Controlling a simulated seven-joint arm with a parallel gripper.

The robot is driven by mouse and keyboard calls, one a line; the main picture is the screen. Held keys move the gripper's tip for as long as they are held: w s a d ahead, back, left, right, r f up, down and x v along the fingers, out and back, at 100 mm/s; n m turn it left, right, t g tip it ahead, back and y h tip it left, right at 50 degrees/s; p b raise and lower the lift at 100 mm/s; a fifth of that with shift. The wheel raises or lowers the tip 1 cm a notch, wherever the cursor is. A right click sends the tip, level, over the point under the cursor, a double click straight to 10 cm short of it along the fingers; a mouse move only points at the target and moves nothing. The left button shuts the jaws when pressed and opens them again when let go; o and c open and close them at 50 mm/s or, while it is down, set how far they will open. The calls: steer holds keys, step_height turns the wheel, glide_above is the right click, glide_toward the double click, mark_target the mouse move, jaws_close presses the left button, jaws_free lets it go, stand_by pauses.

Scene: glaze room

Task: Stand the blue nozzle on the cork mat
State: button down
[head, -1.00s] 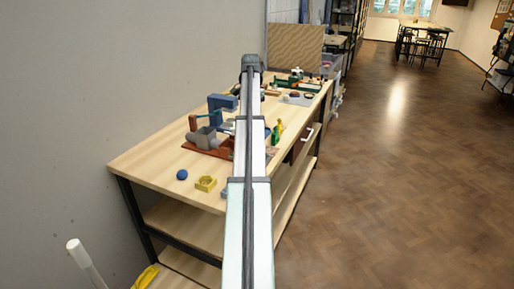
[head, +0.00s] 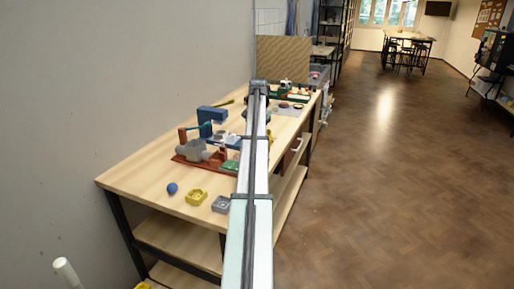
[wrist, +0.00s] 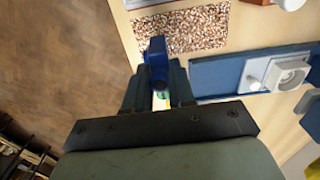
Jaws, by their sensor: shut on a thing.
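The blue nozzle (wrist: 156,62) is between the fingers of my gripper (wrist: 158,82) in the wrist view, which is shut on it. Its far end sticks out beyond the fingertips. The cork mat (wrist: 190,28) is a speckled brown rectangle on the pale wooden bench, just beyond the nozzle in the wrist view. The nozzle overlaps the mat's near edge in the picture; I cannot tell its height or whether it touches. In the head view my own arm hides the gripper and nozzle, and I cannot make out the mat.
A blue board (wrist: 230,77) with a white-grey fitting lies right of the gripper. The bench edge and wooden floor (wrist: 60,50) are to the left.

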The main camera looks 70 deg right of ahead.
steer(key=shift+f, duration=2.75)
steer(key=shift+f, duration=0.1)
steer(key=c, duration=1)
jaws_free()
steer(key=shift+o, duration=0.2)
step_height(320, 180, up, 12)
steer(key=shift+r, duration=0.15)
